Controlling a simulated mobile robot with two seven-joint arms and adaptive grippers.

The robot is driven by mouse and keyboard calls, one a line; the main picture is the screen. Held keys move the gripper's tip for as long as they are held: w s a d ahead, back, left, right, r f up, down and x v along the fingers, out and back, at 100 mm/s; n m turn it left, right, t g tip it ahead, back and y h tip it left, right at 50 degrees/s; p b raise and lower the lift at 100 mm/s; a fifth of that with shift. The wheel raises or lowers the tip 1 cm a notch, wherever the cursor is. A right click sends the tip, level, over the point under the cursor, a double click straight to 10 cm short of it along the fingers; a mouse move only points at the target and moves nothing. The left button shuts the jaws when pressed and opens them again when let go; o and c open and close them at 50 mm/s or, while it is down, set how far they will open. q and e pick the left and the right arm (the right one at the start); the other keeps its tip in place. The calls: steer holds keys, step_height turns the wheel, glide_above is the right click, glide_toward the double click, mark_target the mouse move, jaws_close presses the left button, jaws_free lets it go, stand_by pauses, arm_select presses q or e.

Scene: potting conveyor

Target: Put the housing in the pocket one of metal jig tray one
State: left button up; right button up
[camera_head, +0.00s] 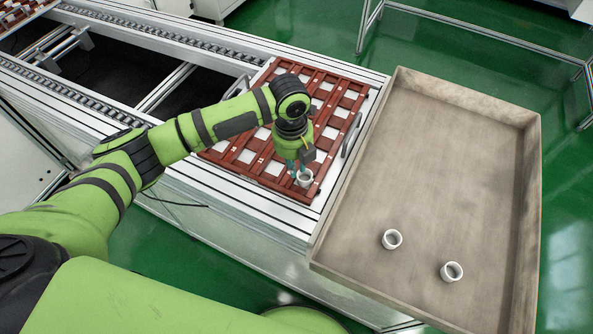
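The red-brown jig tray (229,163), a grid of square pockets, lies on the conveyor table in the middle. My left gripper (301,174) points down over the tray's near right corner. A white ring-shaped housing (305,181) is at its fingertips, in or just above the corner pocket. The fingers partly hide the housing, and I cannot tell whether they grip it or how deep it sits. Two more white housings, one at the left (391,239) and one at the right (451,271), are in the large bin. My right gripper is not in view.
The large grey-brown bin (528,190) stands right of the tray, with raised walls and mostly bare floor. A metal handle (352,136) rises at the tray's right side. Conveyor rails (190,38) run toward the upper left.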

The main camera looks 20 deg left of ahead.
arm_select(q)
step_height(320, 180, up, 9)
steer(key=b, duration=0.1)
steer(key=shift+a+f, duration=0.2)
steer(key=shift+a, duration=0.05)
